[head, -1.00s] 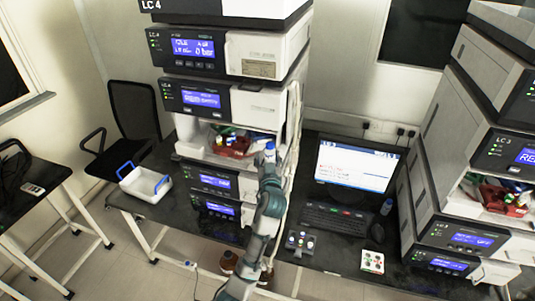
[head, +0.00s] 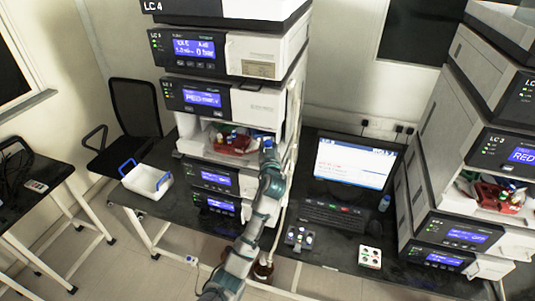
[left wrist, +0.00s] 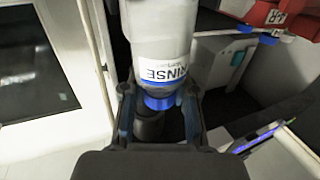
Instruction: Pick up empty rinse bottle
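The rinse bottle (left wrist: 160,45) fills the upper middle of the left wrist view. It is pale, with a "RINSE" label and a blue cap or collar (left wrist: 160,101) facing my gripper. My left gripper (left wrist: 160,108) is open, with one finger on each side of the blue part. A narrow gap seems to show beside it. In the head view my left gripper (head: 267,150) is at the right side of the open bay of the LC 4 stack (head: 245,95). Only a blue bit of the bottle (head: 267,142) shows there. Its fill level cannot be told. My right gripper is not in view.
A red rack (head: 232,144) with coloured caps sits in the bay, left of my gripper; it also shows at upper right in the wrist view (left wrist: 280,15). A white tray (head: 147,182) is at left.

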